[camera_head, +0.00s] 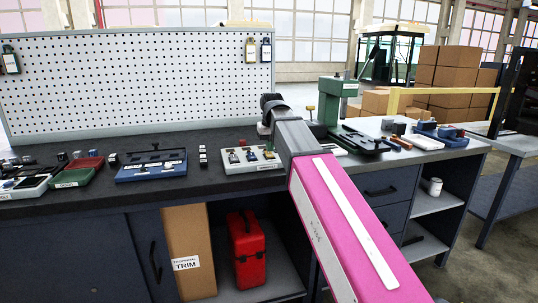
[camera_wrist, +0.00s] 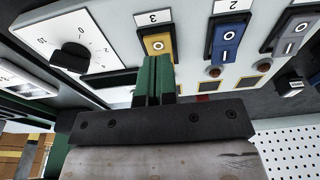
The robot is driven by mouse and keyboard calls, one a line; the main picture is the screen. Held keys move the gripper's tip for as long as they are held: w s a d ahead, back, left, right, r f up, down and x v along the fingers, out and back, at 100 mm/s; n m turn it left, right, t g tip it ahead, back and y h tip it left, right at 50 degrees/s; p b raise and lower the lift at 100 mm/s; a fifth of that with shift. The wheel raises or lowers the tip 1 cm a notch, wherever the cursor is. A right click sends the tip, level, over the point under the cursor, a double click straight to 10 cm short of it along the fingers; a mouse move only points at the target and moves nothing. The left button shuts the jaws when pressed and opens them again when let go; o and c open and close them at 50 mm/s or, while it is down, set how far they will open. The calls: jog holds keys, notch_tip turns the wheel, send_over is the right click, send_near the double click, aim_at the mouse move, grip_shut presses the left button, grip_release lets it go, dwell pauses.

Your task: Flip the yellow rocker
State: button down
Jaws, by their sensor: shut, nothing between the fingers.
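The yellow rocker (camera_wrist: 158,43) sits in a dark frame on a light grey panel (camera_wrist: 112,25), beside a label reading 3. A round mark shows on its face. My gripper (camera_wrist: 154,62) has green fingers pressed together with nothing between them. Their tips are right at the rocker's lower edge in the wrist view and hide part of that end. I cannot tell whether they touch it.
A blue rocker (camera_wrist: 228,42) and a grey rocker (camera_wrist: 291,36) stand to the right of the yellow one. A dial with a black knob (camera_wrist: 70,57) is to the left. A pegboard (camera_head: 140,80) rises behind the bench. A blue tray (camera_head: 152,166) stands left of the panel.

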aim_at(270, 155)
jog(key=shift+r, duration=2.95)
